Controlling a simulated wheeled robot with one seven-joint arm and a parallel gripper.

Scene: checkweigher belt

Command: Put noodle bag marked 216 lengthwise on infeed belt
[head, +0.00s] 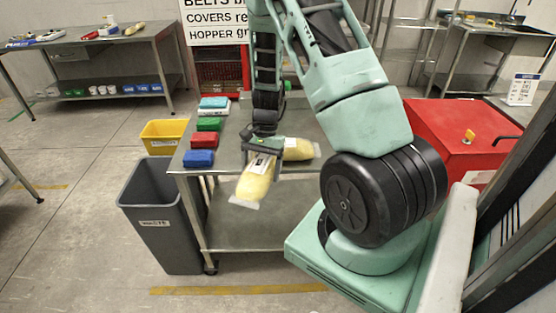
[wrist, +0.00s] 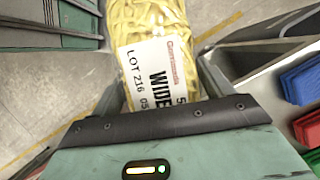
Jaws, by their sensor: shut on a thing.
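My gripper (head: 263,150) is shut on a clear bag of yellow noodles (head: 255,186), which hangs tilted at the front edge of the steel table. In the wrist view the bag (wrist: 205,15) runs away from the jaws, and its white label (wrist: 155,75) reads LOT 216 and WIDE. The gripper hides the near end of the bag. A second yellow noodle bag (head: 300,149) lies on the table behind and right of the held one. I cannot make out the infeed belt in either view.
Blue, green and red folded cloths (head: 208,125) line the left of the steel table (head: 215,178). A yellow bin (head: 165,135) and a grey waste bin (head: 158,212) stand left of it. A red cabinet (head: 465,130) stands right. Floor in front is clear.

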